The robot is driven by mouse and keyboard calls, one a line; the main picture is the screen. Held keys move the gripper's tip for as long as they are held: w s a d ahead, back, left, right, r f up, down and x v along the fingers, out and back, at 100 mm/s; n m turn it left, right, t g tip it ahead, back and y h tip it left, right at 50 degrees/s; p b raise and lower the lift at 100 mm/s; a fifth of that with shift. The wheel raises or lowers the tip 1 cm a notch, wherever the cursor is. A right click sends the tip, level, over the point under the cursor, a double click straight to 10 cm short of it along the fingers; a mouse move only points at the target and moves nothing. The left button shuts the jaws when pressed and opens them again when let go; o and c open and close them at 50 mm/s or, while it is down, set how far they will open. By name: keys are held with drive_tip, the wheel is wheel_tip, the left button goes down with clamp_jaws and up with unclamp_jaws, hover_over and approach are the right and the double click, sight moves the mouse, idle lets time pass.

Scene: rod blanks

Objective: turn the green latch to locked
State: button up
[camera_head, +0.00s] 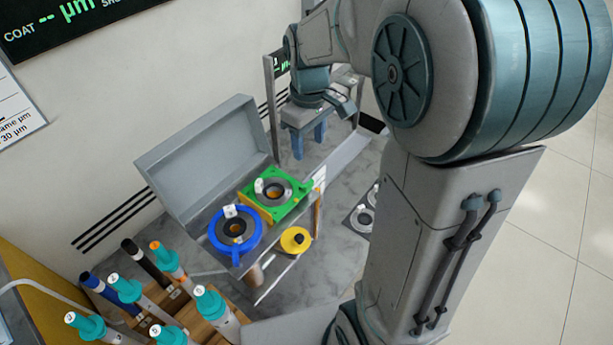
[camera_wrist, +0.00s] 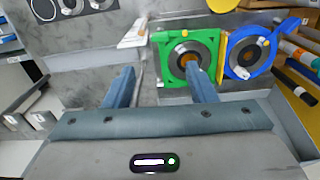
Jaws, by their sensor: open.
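The green latch (camera_head: 299,199) is a square green frame around a dark ring with an orange centre and a small white tag. It sits at the front of an open grey box, beside a round blue latch (camera_head: 215,236). In the wrist view the green latch (camera_wrist: 161,62) is upper right of centre, with a yellow strip along its right side. My gripper (camera_head: 308,148) is open and empty, its blue fingers pointing down, behind and right of the green latch. In the wrist view my gripper (camera_wrist: 160,70) has its right fingertip overlapping the green frame; contact cannot be told.
The box's grey lid (camera_head: 205,155) stands open behind the latches. A yellow disc (camera_head: 295,240) lies in front of them. Several teal-capped rods (camera_head: 210,303) stand in wooden blocks at lower left. A display post (camera_head: 271,105) stands next to my gripper.

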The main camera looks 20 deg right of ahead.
sight(309, 182)
wheel_tip(309, 182, down, 13)
drive_tip(key=shift+b, duration=0.95)
drive_tip(key=c, duration=1)
